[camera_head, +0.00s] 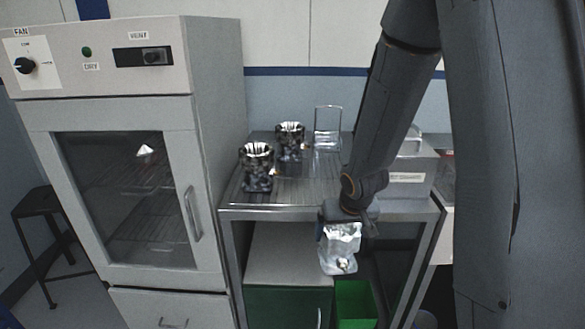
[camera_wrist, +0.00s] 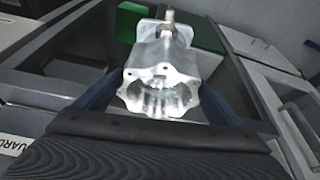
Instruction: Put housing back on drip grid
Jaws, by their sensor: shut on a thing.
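A bright silver housing (camera_head: 339,250) is held in my gripper (camera_head: 342,232), in front of the bench's front edge and below its top. In the wrist view the housing (camera_wrist: 160,72) sits between the two fingers of my gripper (camera_wrist: 158,100), its scalloped open end facing the camera and a thin stem at the far end. The drip grid (camera_head: 240,190) appears to be the ribbed metal top of the bench. Two dark, shiny housings stand upright on it, one nearer (camera_head: 256,168) and one farther back (camera_head: 290,142).
A clear glass or wire-framed holder (camera_head: 328,130) stands at the back of the bench. A grey box (camera_head: 408,175) is at the right, partly behind my arm. A drying cabinet (camera_head: 130,190) with its door shut stands left.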

